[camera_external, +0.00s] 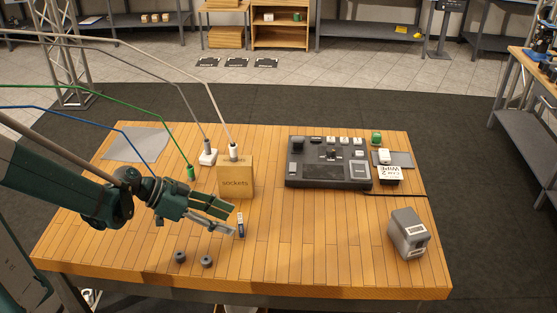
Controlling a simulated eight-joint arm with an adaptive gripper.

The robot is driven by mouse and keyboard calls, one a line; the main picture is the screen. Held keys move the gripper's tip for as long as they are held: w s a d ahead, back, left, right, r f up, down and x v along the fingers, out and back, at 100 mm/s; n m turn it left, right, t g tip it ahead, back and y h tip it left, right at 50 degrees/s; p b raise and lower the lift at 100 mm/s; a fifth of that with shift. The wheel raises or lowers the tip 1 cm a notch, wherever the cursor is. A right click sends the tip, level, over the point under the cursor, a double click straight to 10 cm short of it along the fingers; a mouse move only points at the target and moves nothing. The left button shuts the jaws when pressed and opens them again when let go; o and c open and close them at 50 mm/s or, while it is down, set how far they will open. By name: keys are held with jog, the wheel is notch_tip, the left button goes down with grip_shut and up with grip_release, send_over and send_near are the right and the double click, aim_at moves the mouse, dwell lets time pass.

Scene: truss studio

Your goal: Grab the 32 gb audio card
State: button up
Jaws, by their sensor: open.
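My gripper (233,221) is open, low over the front middle of the wooden table. Its two green fingers point to the right. A small upright piece, dark blue and white (240,226), stands just beyond the fingertips. Its label is too small to read, so I cannot tell for certain that it is the 32 gb audio card. I cannot tell whether the fingers touch it. At the right, a white card with dark print (391,172) sits by a small white block (384,156); no "32 gb" is readable there.
A wooden box marked "sockets" (236,180) stands just behind my gripper. Cable plugs (208,157) stand near it. A black console (328,172) lies at back right, a grey boxy device (408,236) at front right. Two dark rings (206,261) lie near the front edge. The centre right is clear.

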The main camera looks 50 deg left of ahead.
aim_at(240, 222)
jog(key=shift+m+t+h, duration=0.4)
jog(key=shift+m+t, duration=0.2)
jog(key=shift+t, duration=0.2)
jog(key=a+f+b, duration=0.1)
jog(key=a+f, duration=0.1)
jog(key=a+f+b, duration=0.1)
jog(key=a, duration=0.1)
jog(key=shift+w+f+b, duration=0.25)
jog(key=shift+w+b, duration=0.05)
jog(key=shift+s+a+f+m+t+b, duration=0.1)
jog(key=shift+a+f+m+t+b, duration=0.25)
jog(key=shift+a, duration=0.35)
jog(key=shift+b+x, duration=0.3)
jog(key=shift+x, duration=1.05)
jog(key=shift+b+x, duration=0.65)
jog(key=shift+x, duration=1.95)
jog(key=shift+r, duration=0.1)
jog(key=c, duration=1)
